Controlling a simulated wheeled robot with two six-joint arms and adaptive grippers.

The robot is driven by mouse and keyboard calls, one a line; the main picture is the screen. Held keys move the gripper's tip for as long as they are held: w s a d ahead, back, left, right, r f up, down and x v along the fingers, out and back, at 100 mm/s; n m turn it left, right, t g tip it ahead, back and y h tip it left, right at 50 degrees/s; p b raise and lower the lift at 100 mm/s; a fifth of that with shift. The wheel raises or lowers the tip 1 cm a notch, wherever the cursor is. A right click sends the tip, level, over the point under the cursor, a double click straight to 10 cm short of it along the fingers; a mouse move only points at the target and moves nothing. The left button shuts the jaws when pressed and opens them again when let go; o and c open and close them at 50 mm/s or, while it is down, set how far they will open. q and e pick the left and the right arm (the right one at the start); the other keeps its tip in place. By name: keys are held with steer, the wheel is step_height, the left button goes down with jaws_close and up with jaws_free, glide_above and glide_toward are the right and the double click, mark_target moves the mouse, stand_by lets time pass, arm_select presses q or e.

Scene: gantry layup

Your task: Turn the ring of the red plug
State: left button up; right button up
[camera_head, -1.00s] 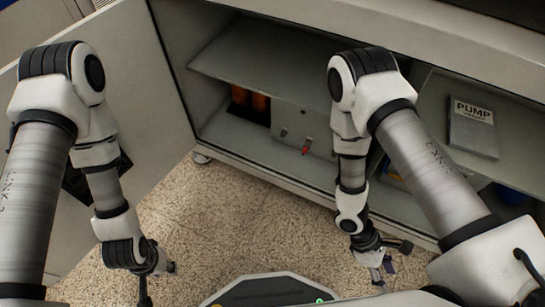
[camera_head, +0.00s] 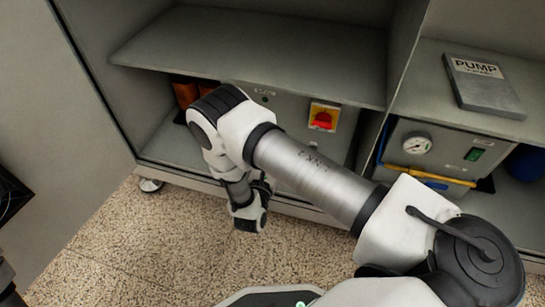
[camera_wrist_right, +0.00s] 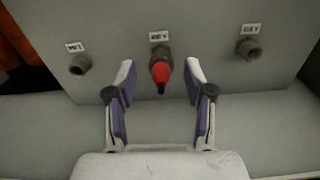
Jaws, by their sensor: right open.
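The red plug (camera_wrist_right: 161,73) sits in a grey socket in the middle of the panel (camera_wrist_right: 205,75), under a small white label. Its dark end points down toward my right gripper. My right gripper (camera_wrist_right: 161,84) is open, with one fingertip on each side of the plug and visible gaps to both. I cannot tell how deep the fingers reach along it. My left gripper is out of view.
Grey sockets stand left (camera_wrist_right: 80,65) and right (camera_wrist_right: 250,50) of the plug. In the head view a shelf (camera_head: 250,55) overhangs the panel. A red-and-yellow switch (camera_head: 323,117) is right of my arm.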

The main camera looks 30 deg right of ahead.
steer(key=shift+w+d, duration=0.3)
steer(key=shift+d, duration=0.05)
jaws_close()
steer(key=shift+n, duration=0.3)
steer(key=n, duration=0.5)
steer(key=n+b, duration=0.1)
steer(key=n, duration=0.4)
steer(key=shift+n, duration=0.3)
steer(key=n, duration=0.5)
steer(key=shift+n+b, duration=0.3)
steer(key=shift+b, duration=0.05)
steer(key=n, duration=0.5)
steer(key=shift+n+b, duration=0.3)
steer(key=shift+b, duration=0.05)
